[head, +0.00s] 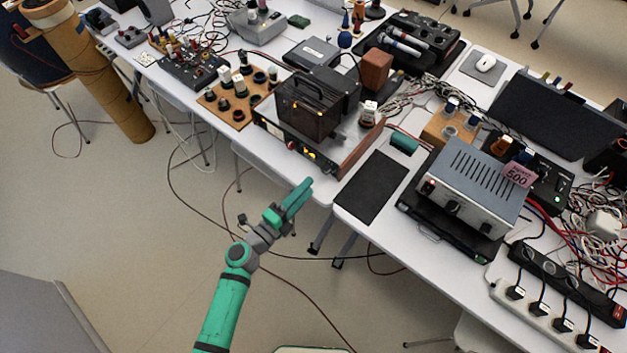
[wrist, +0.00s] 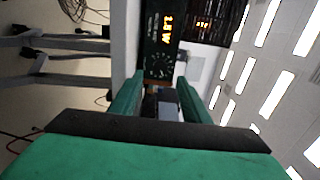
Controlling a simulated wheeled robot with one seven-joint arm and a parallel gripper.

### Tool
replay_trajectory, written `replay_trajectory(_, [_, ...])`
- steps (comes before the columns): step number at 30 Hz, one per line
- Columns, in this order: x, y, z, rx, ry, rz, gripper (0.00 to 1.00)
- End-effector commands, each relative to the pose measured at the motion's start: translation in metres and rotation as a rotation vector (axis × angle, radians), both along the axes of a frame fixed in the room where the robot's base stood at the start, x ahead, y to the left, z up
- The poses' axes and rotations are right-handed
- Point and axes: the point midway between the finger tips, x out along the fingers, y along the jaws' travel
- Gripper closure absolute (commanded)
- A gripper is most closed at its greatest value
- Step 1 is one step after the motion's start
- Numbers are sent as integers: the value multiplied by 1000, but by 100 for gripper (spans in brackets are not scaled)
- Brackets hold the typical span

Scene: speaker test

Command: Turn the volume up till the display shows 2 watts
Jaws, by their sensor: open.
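The amplifier (head: 333,160) with a dark front panel and wooden side stands at the front table edge in the head view. Its panel shows sideways in the wrist view. The orange display (wrist: 166,27) seems to read 1.4 W, though the digits are small. A dark round knob (wrist: 158,68) with pale scale marks sits beside the display. My gripper (head: 303,189) is in front of the table edge, short of the panel. In the wrist view its green fingers (wrist: 158,92) are apart, with the knob beyond the gap. A blurred grey-dark shape (wrist: 166,108) shows between the fingers; I cannot tell what it is.
A dark box with a handle (head: 316,103) stands on the amplifier. A black mat (head: 371,187) lies to its right, then a grey metal unit (head: 470,190). A wooden board with knobs (head: 238,100) lies left. Cables hang below the table; floor before it is mostly free.

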Motion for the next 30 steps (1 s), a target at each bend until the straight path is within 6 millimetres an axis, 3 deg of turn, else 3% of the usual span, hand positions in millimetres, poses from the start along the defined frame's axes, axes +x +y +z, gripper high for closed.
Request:
replay_trajectory(9, [-28, 19, 0, -1, -1, -1, 57])
replay_trajectory(30, [-32, 22, 0, -6, 4, 2, 57])
